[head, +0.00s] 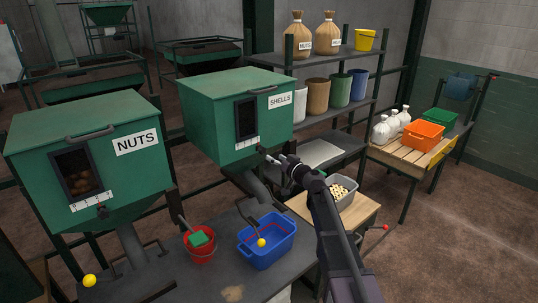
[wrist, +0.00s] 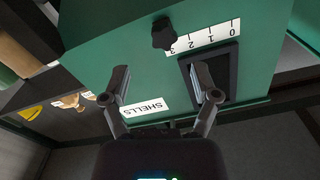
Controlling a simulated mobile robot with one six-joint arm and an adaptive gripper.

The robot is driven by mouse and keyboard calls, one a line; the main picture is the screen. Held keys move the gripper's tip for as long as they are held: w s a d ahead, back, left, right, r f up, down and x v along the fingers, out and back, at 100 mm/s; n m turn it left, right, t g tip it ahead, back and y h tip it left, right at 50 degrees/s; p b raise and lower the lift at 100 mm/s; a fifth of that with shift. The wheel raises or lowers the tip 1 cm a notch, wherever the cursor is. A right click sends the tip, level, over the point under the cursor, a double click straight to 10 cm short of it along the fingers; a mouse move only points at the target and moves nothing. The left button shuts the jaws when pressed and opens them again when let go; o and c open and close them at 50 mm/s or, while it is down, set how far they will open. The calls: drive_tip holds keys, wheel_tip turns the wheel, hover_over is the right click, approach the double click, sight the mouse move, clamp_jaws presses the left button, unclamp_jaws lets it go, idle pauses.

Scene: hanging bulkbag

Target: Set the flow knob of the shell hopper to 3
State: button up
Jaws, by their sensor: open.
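The green shell hopper (head: 235,90), labelled SHELLS, stands in the middle of the head view. Its front fills much of the wrist view, upside down (wrist: 140,65). The dark, lobed flow knob (wrist: 163,34) sits at the 3 end of the white scale (wrist: 205,38), beside and partly over that end. The scale reads 0 to 3. My gripper (wrist: 159,76) is open and empty, its fingers apart in front of the hopper, with the knob beyond the fingertips and between their lines. In the head view my gripper (head: 276,160) is near the hopper's lower right front, hiding detail there.
The nuts hopper (head: 85,160) stands at left. On the table (head: 215,268) below are a red bucket (head: 200,248), a blue bin (head: 268,245) and a yellow ball (head: 89,281). A grey tray (head: 347,203) sits right of my arm. Shelves (head: 345,65) stand behind.

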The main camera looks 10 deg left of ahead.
drive_tip(key=shift+v, duration=2.1)
drive_tip(key=s+d+f+g+h, duration=0.3)
drive_tip(key=s+f+g, duration=0.1)
drive_tip(key=s+f, duration=0.4)
drive_tip(key=s+d+f+g+h, duration=0.2)
drive_tip(key=s+d+f+g, duration=0.25)
drive_tip(key=s, duration=0.45)
drive_tip(key=s+d+f+m+g+h, duration=0.4)
drive_tip(key=s+d+f+m+h, duration=0.1)
drive_tip(key=s+d, duration=0.8)
drive_tip(key=f+h, duration=0.1)
drive_tip(key=h, duration=0.1)
drive_tip(key=shift+s+h, duration=0.4)
